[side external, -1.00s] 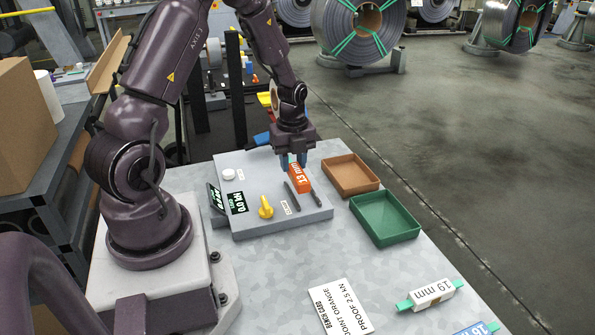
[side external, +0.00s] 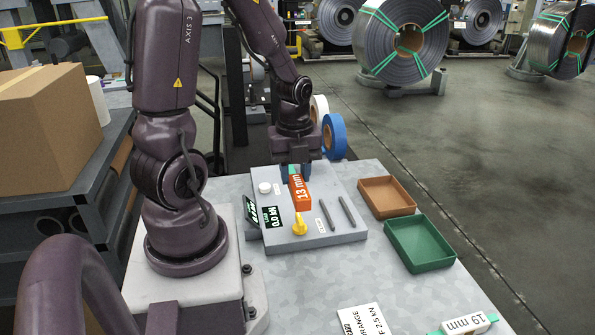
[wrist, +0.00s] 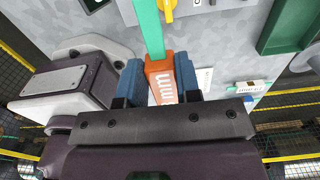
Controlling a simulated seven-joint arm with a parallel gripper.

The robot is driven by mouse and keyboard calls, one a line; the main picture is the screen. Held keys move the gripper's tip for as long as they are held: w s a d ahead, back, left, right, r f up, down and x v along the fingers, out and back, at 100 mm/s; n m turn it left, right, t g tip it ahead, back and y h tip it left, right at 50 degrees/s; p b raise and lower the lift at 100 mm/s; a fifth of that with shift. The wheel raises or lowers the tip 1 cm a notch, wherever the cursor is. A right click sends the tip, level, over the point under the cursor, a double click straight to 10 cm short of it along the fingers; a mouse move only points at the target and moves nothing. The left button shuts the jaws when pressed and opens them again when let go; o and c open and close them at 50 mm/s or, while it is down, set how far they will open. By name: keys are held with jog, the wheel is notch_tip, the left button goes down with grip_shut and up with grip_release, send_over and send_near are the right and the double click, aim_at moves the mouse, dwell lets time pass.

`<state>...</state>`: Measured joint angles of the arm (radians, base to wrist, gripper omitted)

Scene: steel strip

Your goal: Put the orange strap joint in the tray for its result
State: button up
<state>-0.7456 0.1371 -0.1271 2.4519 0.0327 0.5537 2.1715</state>
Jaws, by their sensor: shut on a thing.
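My gripper (side external: 298,172) is shut on the orange strap joint (side external: 301,194), marked 13 mm. In the wrist view the blue fingers of my gripper (wrist: 160,76) sit on both sides of the orange joint (wrist: 161,88), and a green strap (wrist: 150,28) runs out from it. The joint is over the grey test block (side external: 345,237), left of its two dark bars (side external: 335,214); whether it touches the block I cannot tell. The brown tray (side external: 387,196) and the green tray (side external: 420,243) stand to the right, both empty. The block's black display (side external: 271,219) seems to read 0.0 kN.
A yellow knob (side external: 299,224) and a white button (side external: 264,187) stand on the block near the joint. A card (side external: 362,321) and a white 19 mm joint (side external: 466,323) lie at the front. The table between block and trays is clear.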

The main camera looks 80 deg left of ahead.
jog(key=o, duration=0.4)
jog(key=c, duration=0.3)
jog(key=shift+d+f, duration=0.2)
jog(key=shift+f, duration=0.15)
jog(key=w+a+f+n, duration=0.1)
jog(key=w+a+f, duration=0.1)
jog(key=w, duration=0.3)
jog(key=w+a+f+n, duration=0.1)
jog(key=w+a+f, duration=0.1)
jog(key=w, duration=0.3)
jog(key=w+a+f+n, duration=0.2)
jog(key=w+a, duration=0.1)
jog(key=w, duration=0.2)
jog(key=shift+w+f, duration=0.25)
jog(key=w+a+n, duration=0.1)
jog(key=w, duration=0.1)
jog(key=w+a+n, duration=0.1)
jog(key=w+n, duration=0.1)
jog(key=w+a+f+n, duration=0.1)
jog(key=w+n, duration=0.1)
jog(key=shift+w+a, duration=0.2)
jog(key=shift+a, duration=0.1)
jog(key=shift+w+a+r+n, duration=0.45)
jog(key=shift+w+r+n, duration=0.1)
jog(key=shift+n, duration=0.55)
jog(key=shift+w+a+r+n, duration=0.4)
jog(key=shift+a+r+n, duration=0.1)
jog(key=shift+n, duration=0.6)
